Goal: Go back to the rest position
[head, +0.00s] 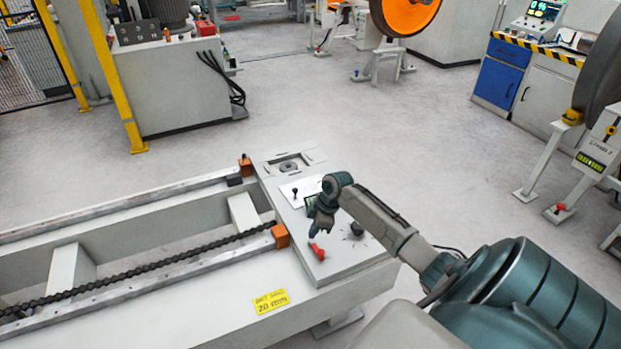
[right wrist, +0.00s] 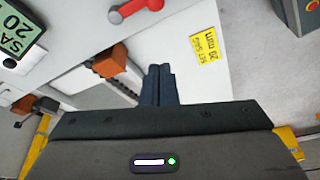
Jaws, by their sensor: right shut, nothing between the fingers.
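My right gripper (head: 317,226) hangs over the control panel at the right end of the gantry bench (head: 330,283), with its fingers pointing down. In the right wrist view its two dark fingers (right wrist: 158,84) are together, with nothing between them. A red-handled lever (head: 317,250) is just below the gripper in the head view; the same red lever (right wrist: 136,9) shows at the top of the right wrist view. I cannot tell the exact gap between fingers and panel. My left gripper is not in view.
The bench carries two rails with orange end blocks (head: 281,236), a chain (head: 150,267) and a yellow "20 mm" label (head: 271,300). A small black-knobbed lever (head: 295,193) stands on the panel. Grey floor (head: 400,130) beyond is clear. A wheel stand (head: 597,155) is at right.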

